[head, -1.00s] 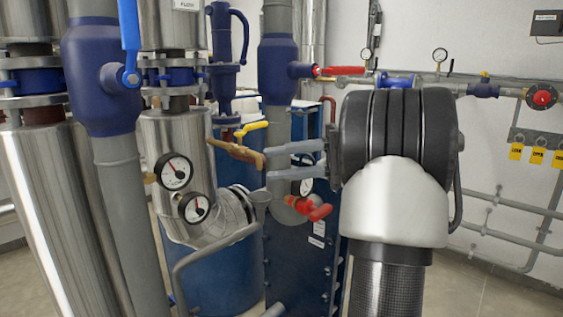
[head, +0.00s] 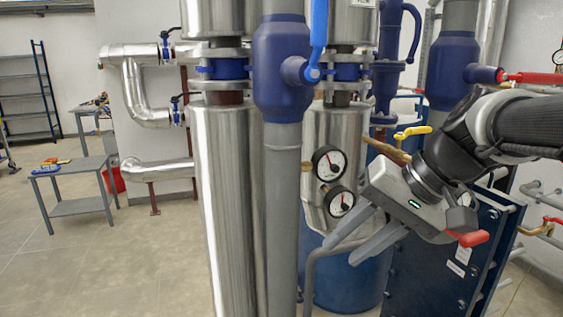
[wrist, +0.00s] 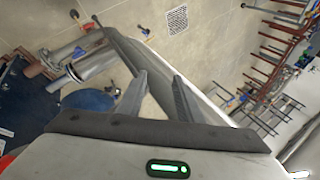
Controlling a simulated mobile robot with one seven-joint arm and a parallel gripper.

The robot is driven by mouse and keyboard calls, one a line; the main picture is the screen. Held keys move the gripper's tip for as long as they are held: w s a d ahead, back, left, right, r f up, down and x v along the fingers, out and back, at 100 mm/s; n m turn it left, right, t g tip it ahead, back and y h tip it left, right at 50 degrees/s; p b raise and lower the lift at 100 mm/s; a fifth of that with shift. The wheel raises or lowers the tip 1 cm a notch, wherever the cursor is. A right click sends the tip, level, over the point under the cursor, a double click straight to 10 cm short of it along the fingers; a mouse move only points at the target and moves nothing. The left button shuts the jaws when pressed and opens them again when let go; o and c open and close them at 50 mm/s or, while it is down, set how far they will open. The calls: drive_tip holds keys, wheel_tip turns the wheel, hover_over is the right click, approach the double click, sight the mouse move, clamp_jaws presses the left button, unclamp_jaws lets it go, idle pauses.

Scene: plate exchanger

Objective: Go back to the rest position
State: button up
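My gripper (head: 342,252) is at the right of the head view, in front of the pipework and pointing down and left. Its two grey fingers are apart with nothing between them. In the wrist view my gripper (wrist: 158,78) also shows a clear gap between the fingers, with a long grey pipe and floor beyond. My arm comes in from the right edge of the head view. A yellow-handled valve (head: 412,132) is behind and above my gripper. A red valve handle (head: 468,238) shows just right of the gripper body. Whether the gripper touches the nearby pipes cannot be told.
A grey vertical pipe (head: 283,200) and a steel-clad pipe (head: 228,190) stand left of my gripper. Two gauges (head: 328,163) and a blue plate exchanger (head: 425,275) are close to it. A side table (head: 82,163) stands far left; the floor (head: 100,265) before it is clear.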

drive_tip(key=s+d+f+n+t+h, duration=0.1)
drive_tip(key=s+f+n+t+h, duration=0.1)
drive_tip(key=s+f+h, duration=0.55)
wheel_tip(320, 180, up, 18)
drive_tip(key=s+y+p, duration=0.1)
drive_tip(key=s+p, duration=0.1)
drive_tip(key=p, duration=1.5)
drive_tip(key=shift+d+r+p, duration=0.25)
drive_tip(key=shift+p, duration=0.1)
drive_tip(key=shift+y, duration=0.25)
